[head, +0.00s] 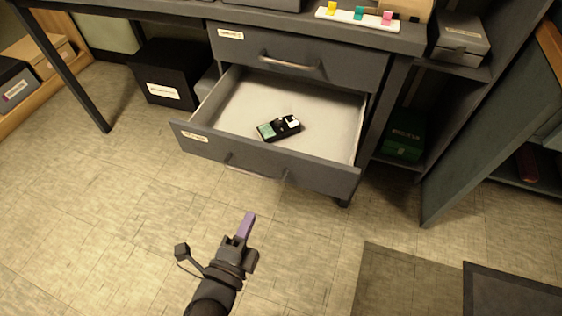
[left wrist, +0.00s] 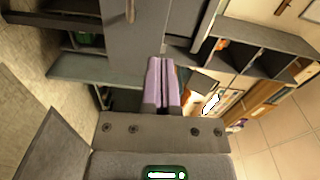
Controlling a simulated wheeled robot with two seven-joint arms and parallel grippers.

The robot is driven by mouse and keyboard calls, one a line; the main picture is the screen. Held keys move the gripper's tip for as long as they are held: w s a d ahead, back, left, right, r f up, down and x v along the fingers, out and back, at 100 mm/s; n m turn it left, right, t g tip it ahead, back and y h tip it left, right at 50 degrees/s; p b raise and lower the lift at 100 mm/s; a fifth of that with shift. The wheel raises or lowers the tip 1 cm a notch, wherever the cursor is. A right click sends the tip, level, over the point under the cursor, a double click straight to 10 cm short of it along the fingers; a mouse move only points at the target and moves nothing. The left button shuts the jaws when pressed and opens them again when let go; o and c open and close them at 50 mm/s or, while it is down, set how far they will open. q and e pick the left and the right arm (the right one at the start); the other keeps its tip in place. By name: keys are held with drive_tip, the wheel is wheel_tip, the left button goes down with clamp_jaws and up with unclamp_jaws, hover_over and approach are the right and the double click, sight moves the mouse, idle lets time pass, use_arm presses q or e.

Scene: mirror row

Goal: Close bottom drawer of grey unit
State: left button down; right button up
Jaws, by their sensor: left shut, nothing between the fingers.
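The grey unit (head: 340,68) has its bottom drawer (head: 262,158) pulled well out in the head view. A small black device with a green part (head: 278,128) lies inside it. The drawer front carries a bar handle and a small label. The closed upper drawer (head: 290,60) is above it. My left gripper (head: 248,224) is in front of the drawer front and apart from it, over the floor. Its purple fingers are shut and empty; they also show in the left wrist view (left wrist: 162,82). My right gripper is in neither view.
A black box (head: 165,75) stands under the desk, left of the unit. A green box (head: 405,135) sits on a low shelf at right. A grey panel (head: 480,130) leans out at right. Dark mats (head: 510,295) lie at lower right. The floor before the drawer is clear.

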sight(277, 153)
use_arm(q)
drive_tip(key=b+x, duration=0.1)
drive_tip(key=x, duration=0.3)
drive_tip(key=b+x, duration=0.2)
drive_tip(key=x, duration=0.3)
drive_tip(key=r+b+x, duration=0.1)
drive_tip(key=x, duration=0.4)
drive_tip(key=shift+w+r, duration=0.1)
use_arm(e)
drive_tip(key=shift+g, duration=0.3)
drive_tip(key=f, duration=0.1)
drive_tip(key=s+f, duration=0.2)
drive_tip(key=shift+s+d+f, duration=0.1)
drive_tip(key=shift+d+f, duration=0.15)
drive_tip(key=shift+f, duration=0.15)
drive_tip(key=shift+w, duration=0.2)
